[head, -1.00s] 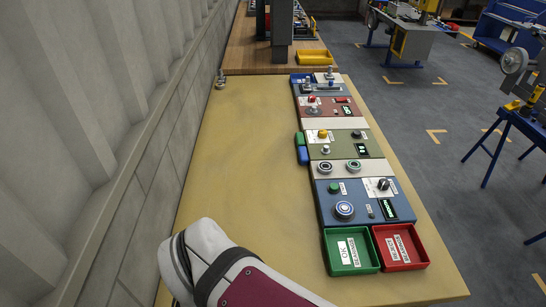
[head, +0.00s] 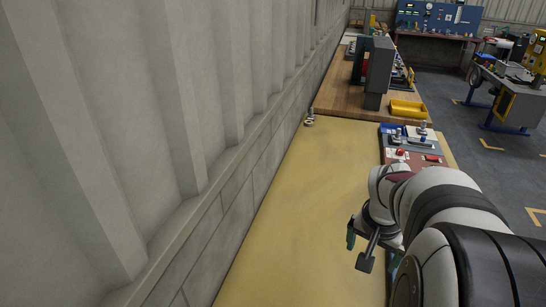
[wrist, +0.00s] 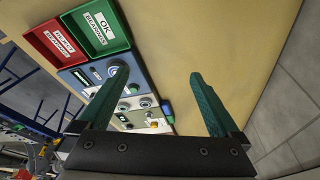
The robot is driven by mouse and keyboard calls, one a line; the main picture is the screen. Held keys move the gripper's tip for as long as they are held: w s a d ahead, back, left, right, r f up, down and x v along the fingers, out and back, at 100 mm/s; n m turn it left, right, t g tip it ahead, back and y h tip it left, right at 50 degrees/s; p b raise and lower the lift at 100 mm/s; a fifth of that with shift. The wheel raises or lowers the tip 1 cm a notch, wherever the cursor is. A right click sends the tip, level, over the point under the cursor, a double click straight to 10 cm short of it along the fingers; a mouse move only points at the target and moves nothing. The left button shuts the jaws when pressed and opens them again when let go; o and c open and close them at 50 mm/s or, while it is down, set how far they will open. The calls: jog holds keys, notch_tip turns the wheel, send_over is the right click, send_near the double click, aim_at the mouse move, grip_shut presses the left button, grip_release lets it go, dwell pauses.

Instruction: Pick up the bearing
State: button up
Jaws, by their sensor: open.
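In the wrist view two small round metal rings that look like bearings, one (wrist: 124,106) and another (wrist: 145,102), sit side by side on a pale panel. My gripper (wrist: 158,77) is open, with two green fingers and nothing between them. Its fingers are above the bench, and the rings show beyond the left finger. In the head view my gripper (head: 372,252) hangs over the yellow bench, and my arm hides the near panels. A small metal piece (head: 310,118) stands at the bench's far left corner; I cannot tell what it is.
A green tray (wrist: 113,45) labelled OK bearings and a red tray (wrist: 82,50) labelled reject bearings adjoin a blue panel (wrist: 80,76). A wall (head: 235,215) runs along the bench's left. The yellow bench (head: 310,200) is clear on its left. A yellow bin (head: 408,109) stands beyond.

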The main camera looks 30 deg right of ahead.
jog(key=s+d+f+m+h, duration=0.1)
jog(key=s+d, duration=0.2)
jog(key=d, duration=0.3)
jog(key=s+d+f+m+h, duration=0.1)
jog(key=s+d+m, duration=0.1)
jog(key=d, duration=0.5)
jog(key=shift+n+g, duration=0.3)
jog(key=x, duration=0.5)
jog(key=a+x, duration=0.1)
jog(key=x, duration=0.9)
jog(key=shift+s+f, duration=0.4)
jog(key=shift+f, duration=0.3)
grip_shut()
jog(key=shift+r, duration=0.2)
